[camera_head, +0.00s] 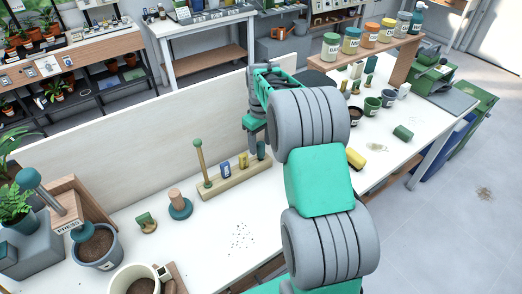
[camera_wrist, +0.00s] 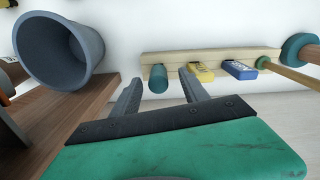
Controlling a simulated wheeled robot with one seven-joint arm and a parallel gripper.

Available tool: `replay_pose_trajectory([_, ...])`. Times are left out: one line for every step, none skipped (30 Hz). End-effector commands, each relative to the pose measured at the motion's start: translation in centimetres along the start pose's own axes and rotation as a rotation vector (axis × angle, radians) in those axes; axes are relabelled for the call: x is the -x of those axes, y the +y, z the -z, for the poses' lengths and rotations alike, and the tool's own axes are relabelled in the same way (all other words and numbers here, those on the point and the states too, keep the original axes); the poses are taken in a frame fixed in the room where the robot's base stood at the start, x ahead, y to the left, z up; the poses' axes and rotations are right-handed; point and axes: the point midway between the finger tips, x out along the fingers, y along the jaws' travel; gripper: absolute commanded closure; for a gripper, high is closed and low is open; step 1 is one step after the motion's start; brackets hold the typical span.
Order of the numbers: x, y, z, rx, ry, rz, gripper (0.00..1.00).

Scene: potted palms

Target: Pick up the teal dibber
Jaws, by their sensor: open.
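The teal dibber (camera_head: 261,150) stands at the right end of a pale wooden rack (camera_head: 222,184) on the white bench. In the wrist view the dibber (camera_wrist: 158,78) is a short teal cylinder at the rack's left end. My gripper (camera_head: 253,138) is above that end of the rack, near the dibber. In the wrist view my gripper (camera_wrist: 163,82) is open, and the dibber appears between its two fingers. I cannot tell whether either finger touches it. The dibber's lower part is hidden in the rack.
The rack also holds a yellow packet (camera_head: 243,160), a blue packet (camera_head: 225,170) and a tall wooden stick with a green knob (camera_head: 199,148). A teal-based tamper (camera_head: 180,207) stands left. A backboard (camera_head: 140,125) runs behind. A grey-blue pot (camera_wrist: 60,48) shows in the wrist view.

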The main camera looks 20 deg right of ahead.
Motion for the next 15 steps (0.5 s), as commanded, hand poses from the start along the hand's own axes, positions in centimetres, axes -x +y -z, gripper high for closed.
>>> replay_pose_trajectory([-0.6,0.1,-0.1,-0.001,-0.004,0.002,0.48])
replay_pose_trajectory([-1.1,0.1,-0.1,-0.002,-0.003,0.002,0.48])
replay_pose_trajectory([-1.8,0.2,0.0,-0.003,-0.004,0.003,0.48])
replay_pose_trajectory([-2.4,0.3,0.0,-0.003,-0.004,0.002,0.48])
replay_pose_trajectory([-3.0,0.3,0.0,-0.003,-0.005,0.003,0.48])
replay_pose_trajectory([-3.7,0.3,0.0,-0.003,-0.003,0.002,0.48])
replay_pose_trajectory([-4.1,0.3,0.0,-0.004,-0.002,0.002,0.48])
replay_pose_trajectory([-4.4,0.3,0.1,-0.004,-0.001,0.001,0.48])
replay_pose_trajectory([-4.7,0.3,0.1,-0.004,0.000,0.000,0.48])
replay_pose_trajectory([-4.8,0.3,0.1,-0.004,0.001,0.000,0.48])
replay_pose_trajectory([-4.9,0.3,0.1,-0.004,0.001,0.000,0.48])
replay_pose_trajectory([-4.9,0.3,0.1,-0.004,0.001,-0.001,0.48])
replay_pose_trajectory([-4.9,0.3,0.1,-0.004,0.001,-0.001,0.48])
replay_pose_trajectory([-4.9,0.3,0.1,-0.004,0.001,-0.001,0.48])
replay_pose_trajectory([-4.9,0.3,0.1,-0.004,0.001,-0.001,0.48])
